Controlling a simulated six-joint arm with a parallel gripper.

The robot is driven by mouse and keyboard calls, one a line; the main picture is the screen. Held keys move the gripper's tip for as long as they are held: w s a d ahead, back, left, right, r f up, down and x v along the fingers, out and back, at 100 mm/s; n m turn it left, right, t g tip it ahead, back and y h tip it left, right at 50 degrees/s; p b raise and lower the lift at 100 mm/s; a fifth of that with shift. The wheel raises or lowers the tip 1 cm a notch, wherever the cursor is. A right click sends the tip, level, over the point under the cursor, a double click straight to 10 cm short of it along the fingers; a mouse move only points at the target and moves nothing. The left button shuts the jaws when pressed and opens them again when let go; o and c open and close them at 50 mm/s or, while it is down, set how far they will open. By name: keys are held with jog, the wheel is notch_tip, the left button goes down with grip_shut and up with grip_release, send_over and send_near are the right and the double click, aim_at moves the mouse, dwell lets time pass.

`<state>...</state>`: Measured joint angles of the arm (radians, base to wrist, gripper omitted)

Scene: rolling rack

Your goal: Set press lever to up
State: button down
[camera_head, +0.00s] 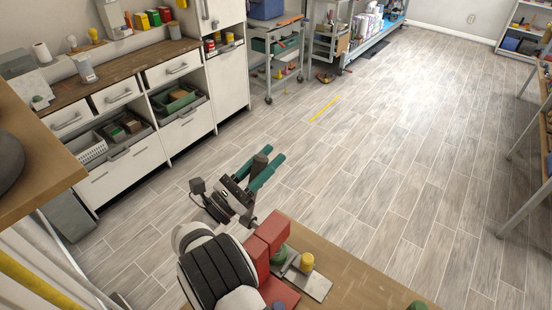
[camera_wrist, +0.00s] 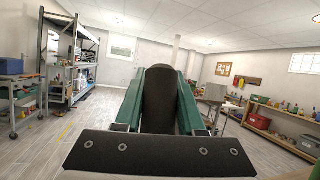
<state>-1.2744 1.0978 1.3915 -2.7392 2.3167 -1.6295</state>
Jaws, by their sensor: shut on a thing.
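My gripper (camera_head: 265,161) has green fingers and is shut on a dark rounded piece (camera_head: 260,163), out over the open floor beyond the bench. In the wrist view the dark piece (camera_wrist: 160,95) stands between the two fingers, its rounded end pointing away. I cannot tell whether it is part of a lever or a loose thing. No press lever can be clearly made out. A red block-like body (camera_head: 273,229) on the bench stands right beside my arm, which hides part of it; I cannot tell whether it is the press.
The wooden bench (camera_head: 350,272) fills the lower middle, with a metal plate (camera_head: 317,284) and yellow knob (camera_head: 306,262) near the red body. White cabinets (camera_head: 185,137) line the left, with a trolley (camera_head: 279,50) beyond. The floor in the middle is free.

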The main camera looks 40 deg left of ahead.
jog(key=shift+s, duration=0.15)
jog(key=c, duration=0.5)
grip_release()
jog(key=v, duration=1.5)
jog(key=shift+s, duration=0.3)
